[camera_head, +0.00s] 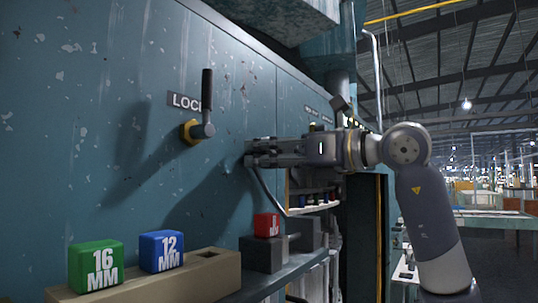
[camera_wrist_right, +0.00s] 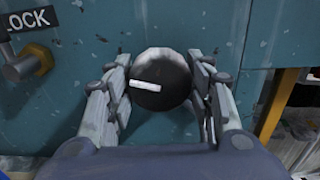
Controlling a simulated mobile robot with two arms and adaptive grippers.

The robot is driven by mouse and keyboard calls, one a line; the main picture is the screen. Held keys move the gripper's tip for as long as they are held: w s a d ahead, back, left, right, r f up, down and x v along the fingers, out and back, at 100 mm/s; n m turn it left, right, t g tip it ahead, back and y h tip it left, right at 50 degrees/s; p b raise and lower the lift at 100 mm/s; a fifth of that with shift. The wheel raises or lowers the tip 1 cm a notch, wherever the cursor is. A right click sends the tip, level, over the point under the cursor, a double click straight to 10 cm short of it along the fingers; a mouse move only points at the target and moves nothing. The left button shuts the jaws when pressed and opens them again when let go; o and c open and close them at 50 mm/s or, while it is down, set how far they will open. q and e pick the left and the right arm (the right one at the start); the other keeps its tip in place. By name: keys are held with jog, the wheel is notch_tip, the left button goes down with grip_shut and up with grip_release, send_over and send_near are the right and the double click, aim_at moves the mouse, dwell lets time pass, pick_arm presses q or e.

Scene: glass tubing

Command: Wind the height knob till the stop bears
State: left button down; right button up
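In the head view my right gripper (camera_head: 262,152) is up against the panel and hides the knob. My left gripper is not in view. I cannot make out the stop.
A lock lever (camera_head: 207,105) with a yellow collar stands upright left of my right gripper. A red block (camera_head: 266,224) sits farther right.

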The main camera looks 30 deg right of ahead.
jog(key=shift+c, duration=0.4)
jog(key=shift+n, duration=0.3)
jog(key=shift+n+p, duration=0.4)
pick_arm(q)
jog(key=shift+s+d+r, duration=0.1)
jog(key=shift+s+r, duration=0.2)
pick_arm(e)
jog(key=o, duration=1.1)
jog(key=shift+c, duration=0.2)
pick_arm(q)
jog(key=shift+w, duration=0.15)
pick_arm(e)
jog(key=shift+s, duration=0.1)
jog(key=v, duration=1.1)
jog(key=shift+s+d, duration=0.2)
jog(key=shift+s, duration=0.1)
